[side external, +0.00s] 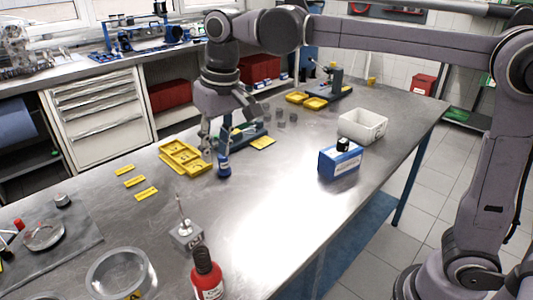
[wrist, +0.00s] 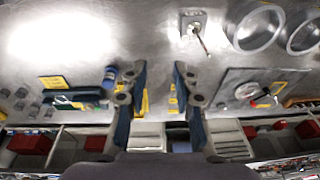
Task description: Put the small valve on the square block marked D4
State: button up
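A small square metal block (side external: 187,238) with dark marking on its front stands on the bench in the side external view; the marking is too small to read surely.
A blue bottle (side external: 223,164) stands under my gripper, next to yellow trays (side external: 184,157). A blue box (side external: 340,161) and white bin (side external: 362,126) stand right.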

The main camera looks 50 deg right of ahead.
jog(key=s+d+f+t, duration=0.5)
jog(key=s+d+f, duration=0.6)
jog(key=s+d, duration=0.4)
jog(key=shift+d+f+h, duration=0.3)
jog(key=shift+d+f, duration=0.1)
jog(key=shift+d, duration=0.15)
